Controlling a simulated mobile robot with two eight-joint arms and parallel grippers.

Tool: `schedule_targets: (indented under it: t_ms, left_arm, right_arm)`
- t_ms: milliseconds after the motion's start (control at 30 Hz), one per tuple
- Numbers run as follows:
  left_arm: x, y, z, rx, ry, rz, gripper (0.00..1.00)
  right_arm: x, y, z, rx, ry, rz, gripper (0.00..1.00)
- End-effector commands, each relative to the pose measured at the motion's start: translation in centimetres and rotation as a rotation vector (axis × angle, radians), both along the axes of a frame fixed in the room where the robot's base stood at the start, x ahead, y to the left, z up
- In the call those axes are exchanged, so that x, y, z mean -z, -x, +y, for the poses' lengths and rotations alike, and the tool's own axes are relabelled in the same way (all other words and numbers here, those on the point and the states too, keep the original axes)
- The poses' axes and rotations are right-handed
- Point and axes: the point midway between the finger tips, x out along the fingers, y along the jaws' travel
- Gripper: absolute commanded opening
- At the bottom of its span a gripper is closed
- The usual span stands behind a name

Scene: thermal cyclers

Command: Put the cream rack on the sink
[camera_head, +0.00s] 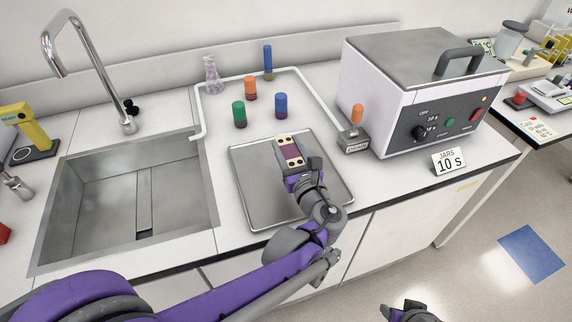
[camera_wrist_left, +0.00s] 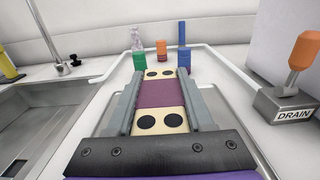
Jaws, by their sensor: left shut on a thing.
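The cream rack (camera_head: 291,152) has dark round holes and a purple middle band. My left gripper (camera_head: 297,160) is shut on it, over the metal tray (camera_head: 255,205). I cannot tell whether the rack touches the tray. In the left wrist view, the rack (camera_wrist_left: 160,122) lies between the two grey fingers. The steel sink (camera_head: 180,185) is to the left of the tray, and its edge also shows in the left wrist view (camera_wrist_left: 88,78). Part of my right gripper (camera_head: 408,311) shows at the bottom edge of the head view; its fingers are mostly cut off.
A curved faucet (camera_head: 88,65) rises behind the sink. Behind the tray stand green (camera_head: 239,114), orange (camera_head: 250,88) and blue (camera_head: 281,105) jars inside a raised white border. A drain lever (camera_head: 355,128) and a grey-topped machine (camera_head: 420,90) are to the right.

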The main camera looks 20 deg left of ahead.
Motion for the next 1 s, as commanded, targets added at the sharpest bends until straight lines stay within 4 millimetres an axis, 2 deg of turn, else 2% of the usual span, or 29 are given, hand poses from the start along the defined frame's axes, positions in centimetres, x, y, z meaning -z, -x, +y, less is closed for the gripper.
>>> schedule_targets:
  t_ms: [33, 167, 400, 867, 900, 1000]
  left_arm:
    - [1.0, 0.0, 0.0, 0.0, 0.0, 0.0, 0.0]
    - [2.1, 0.0, 0.0, 0.0, 0.0, 0.0, 0.0]
    - [5.3, 0.0, 0.0, 0.0, 0.0, 0.0, 0.0]
    - [6.2, 0.0, 0.0, 0.0, 0.0, 0.0, 0.0]
    - [6.2, 0.0, 0.0, 0.0, 0.0, 0.0, 0.57]
    - [6.1, 0.0, 0.0, 0.0, 0.0, 0.0, 0.75]
  right_arm:
    - [0.3, 0.0, 0.0, 0.0, 0.0, 0.001, 0.5]
    - [0.4, 0.1, 0.0, 0.0, 0.0, 0.001, 0.5]
    - [1.0, 0.1, 0.0, 0.0, 0.0, 0.003, 0.5]
    - [1.5, 0.2, 0.0, 0.0, 0.0, 0.005, 0.5]
    - [1.4, 0.2, 0.0, 0.0, 0.0, 0.004, 0.5]
    - [1.4, 0.1, 0.0, 0.0, 0.0, 0.004, 0.5]
